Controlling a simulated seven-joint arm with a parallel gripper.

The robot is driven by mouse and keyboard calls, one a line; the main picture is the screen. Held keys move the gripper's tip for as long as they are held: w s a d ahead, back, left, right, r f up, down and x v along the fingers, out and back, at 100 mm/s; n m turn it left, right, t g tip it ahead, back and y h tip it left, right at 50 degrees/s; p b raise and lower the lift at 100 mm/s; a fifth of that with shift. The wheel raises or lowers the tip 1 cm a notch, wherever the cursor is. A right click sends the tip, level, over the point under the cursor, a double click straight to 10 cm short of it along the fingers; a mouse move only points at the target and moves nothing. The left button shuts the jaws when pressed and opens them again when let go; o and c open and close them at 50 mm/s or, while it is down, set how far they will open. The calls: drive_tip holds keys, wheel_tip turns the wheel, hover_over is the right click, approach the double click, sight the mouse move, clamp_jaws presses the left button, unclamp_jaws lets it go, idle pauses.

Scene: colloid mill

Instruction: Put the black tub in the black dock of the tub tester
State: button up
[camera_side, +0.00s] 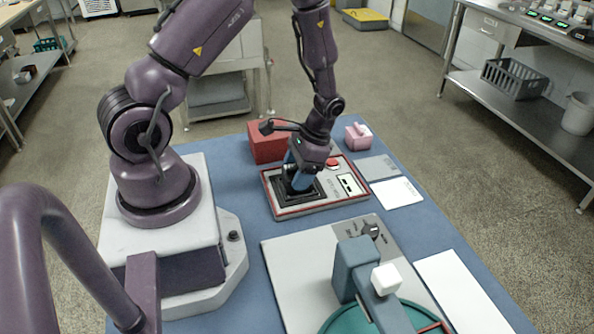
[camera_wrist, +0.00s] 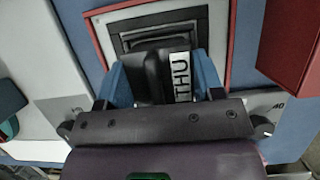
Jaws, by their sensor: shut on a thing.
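The black tub (camera_wrist: 147,78), with a white label reading "THU", is between the blue fingers of my gripper (camera_wrist: 163,72) in the wrist view. My gripper is shut on it. The black dock (camera_wrist: 202,28) is a stepped square frame just beyond the tub. In the side view my gripper (camera_side: 298,181) points down, tilted, over the black dock (camera_side: 285,199) of the tub tester (camera_side: 325,200). The fingers hide most of the tub there. I cannot tell how deep the tub sits in the dock.
A red box (camera_side: 267,145) stands close behind the tester; it also shows in the wrist view (camera_wrist: 290,45). The tester has a red button (camera_side: 333,163) right of my gripper. A pink box (camera_side: 357,138) and flat cards (camera_side: 397,192) lie to the right. A teal machine (camera_side: 360,285) stands in front.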

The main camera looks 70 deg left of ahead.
drive_tip(key=shift+f, duration=0.2)
drive_tip(key=o, duration=0.9)
drive_tip(key=shift+o, duration=0.2)
drive_tip(key=shift+r, duration=0.15)
drive_tip(key=v, duration=1.2)
drive_tip(key=s+d+r+t, duration=0.2)
drive_tip(key=d+r+t, duration=0.1)
drive_tip(key=r, duration=0.4)
drive_tip(key=s+d+r+t, duration=0.1)
drive_tip(key=d+r+t, duration=0.1)
drive_tip(key=d+r, duration=0.35)
drive_tip(key=s+d+r+t, duration=0.3)
drive_tip(key=s+r+t, duration=0.2)
drive_tip(key=s+r, duration=0.2)
drive_tip(key=shift+s+d+r, duration=0.25)
drive_tip(key=shift+s+r, duration=0.15)
drive_tip(key=shift+s, duration=0.15)
